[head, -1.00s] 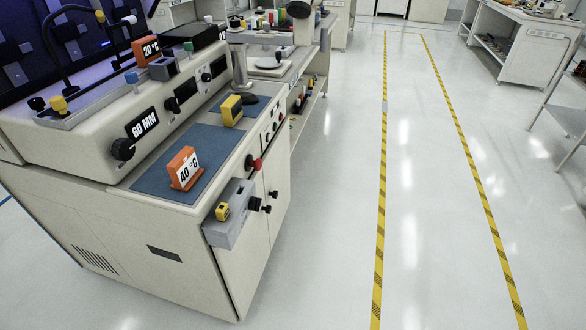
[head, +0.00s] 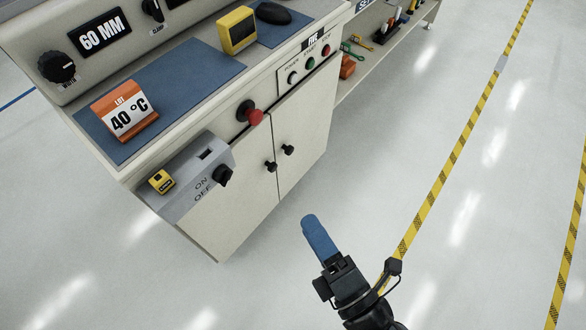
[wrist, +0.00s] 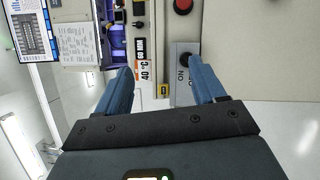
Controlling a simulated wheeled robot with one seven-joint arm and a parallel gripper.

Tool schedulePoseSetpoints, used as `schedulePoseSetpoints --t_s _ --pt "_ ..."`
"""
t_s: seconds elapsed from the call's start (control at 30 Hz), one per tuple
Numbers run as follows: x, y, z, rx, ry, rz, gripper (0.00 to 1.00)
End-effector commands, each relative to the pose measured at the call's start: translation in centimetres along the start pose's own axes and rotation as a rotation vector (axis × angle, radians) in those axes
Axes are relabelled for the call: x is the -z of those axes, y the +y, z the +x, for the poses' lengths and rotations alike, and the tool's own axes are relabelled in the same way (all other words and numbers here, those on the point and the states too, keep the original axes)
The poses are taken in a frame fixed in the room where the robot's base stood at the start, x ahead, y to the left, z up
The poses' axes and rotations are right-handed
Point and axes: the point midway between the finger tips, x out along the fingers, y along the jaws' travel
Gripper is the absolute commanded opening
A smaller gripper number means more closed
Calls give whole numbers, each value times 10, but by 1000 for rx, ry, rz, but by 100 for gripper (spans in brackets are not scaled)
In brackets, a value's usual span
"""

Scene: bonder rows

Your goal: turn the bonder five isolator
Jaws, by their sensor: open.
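The isolator is a grey box (head: 192,172) on the front corner of the bonder, with a black rotary knob (head: 222,176) and ON and OFF marks. A small yellow tag or lock (head: 162,181) sits at its left end. In the head view the knob is beside the OFF mark. My gripper (head: 310,222) is in front of the cabinet, to the right of and apart from the isolator. In the wrist view my gripper (wrist: 160,75) has its blue fingers spread and empty. The knob (wrist: 186,60) shows just left of the right fingertip, partly hidden.
A red stop button (head: 255,117) stands out above two black door knobs (head: 280,158). An orange 40 °C sign (head: 124,110) and a yellow block (head: 238,30) stand on blue mats. The floor on the right is clear, with yellow striped tape (head: 455,160).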

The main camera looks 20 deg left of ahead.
Motion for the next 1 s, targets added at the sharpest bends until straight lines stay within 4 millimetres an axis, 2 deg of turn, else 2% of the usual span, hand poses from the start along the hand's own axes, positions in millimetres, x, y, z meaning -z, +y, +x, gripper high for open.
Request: schedulePoseSetpoints --t_s 0.03,0.1,0.2,0.3,0.5,1.0 --pt "7 -12 25 -12 62 -99 69" --pt "18 -22 53 -24 143 -235 69" --pt "31 -33 85 -42 237 -401 69" --pt "41 -41 107 -57 305 -519 69" --pt "50 -47 128 -71 363 -622 69" --pt "74 -50 190 -72 364 -623 69"
